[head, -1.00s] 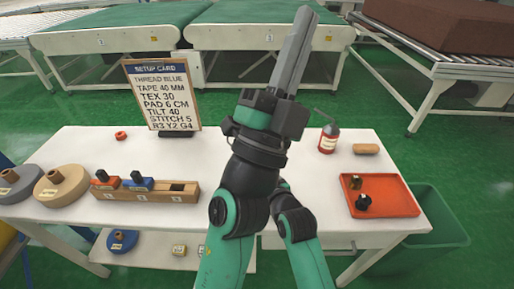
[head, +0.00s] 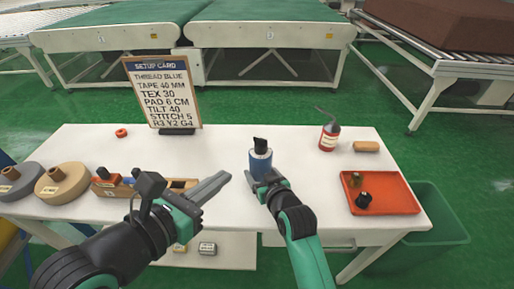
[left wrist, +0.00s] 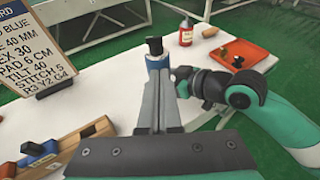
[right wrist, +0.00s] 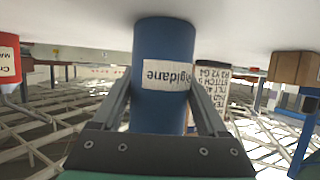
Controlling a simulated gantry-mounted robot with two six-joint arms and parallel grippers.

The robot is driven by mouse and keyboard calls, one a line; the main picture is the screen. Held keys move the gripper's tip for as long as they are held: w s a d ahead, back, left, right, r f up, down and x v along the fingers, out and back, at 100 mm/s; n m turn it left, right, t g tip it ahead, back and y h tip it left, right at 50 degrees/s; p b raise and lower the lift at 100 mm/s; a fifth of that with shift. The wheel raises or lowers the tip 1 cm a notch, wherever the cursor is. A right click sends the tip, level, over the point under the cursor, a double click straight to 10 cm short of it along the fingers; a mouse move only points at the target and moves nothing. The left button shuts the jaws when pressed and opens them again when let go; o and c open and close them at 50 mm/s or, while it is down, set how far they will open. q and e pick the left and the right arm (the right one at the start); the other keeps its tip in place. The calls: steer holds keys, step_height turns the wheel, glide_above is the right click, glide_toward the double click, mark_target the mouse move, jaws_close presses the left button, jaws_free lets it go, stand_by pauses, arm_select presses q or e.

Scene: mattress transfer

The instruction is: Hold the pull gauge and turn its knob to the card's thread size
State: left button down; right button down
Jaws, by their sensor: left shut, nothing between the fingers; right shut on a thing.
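The pull gauge (head: 260,163) is an upright blue cylinder with a black knob (head: 260,144) on top, at the middle front of the table. My right gripper (head: 268,182) is shut on its lower body; the right wrist view shows the fingers on both sides of the blue body (right wrist: 162,55), with a pale label partly legible. My left gripper (head: 226,177) is shut and empty, left of the gauge and apart from it, pointing towards it. In the left wrist view the knob (left wrist: 155,45) shows just beyond the fingertips. The setup card (head: 163,95) stands upright behind and reads TEX 30. The knob's setting is unreadable.
A wooden holder (head: 182,187) with orange and blue pieces is left, partly behind my left arm. Grey and tan discs (head: 62,184) lie farther left. A red bottle (head: 329,138), brown block (head: 366,147) and orange tray (head: 405,198) are right. The table's back middle is clear.

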arm_select(q)
glide_toward(262, 147)
steer(key=x, duration=0.5)
steer(key=shift+w+d+r, duration=0.15)
steer(key=shift+d, duration=0.2)
arm_select(e)
steer(key=shift+r, duration=0.15)
arm_select(q)
steer(key=shift+w+d, duration=0.3)
steer(key=shift+w, duration=0.3)
steer(key=shift+w+d, duration=0.35)
steer(key=shift+d, duration=0.35)
steer(key=shift+a, duration=0.1)
arm_select(e)
steer(key=shift+a, duration=0.1)
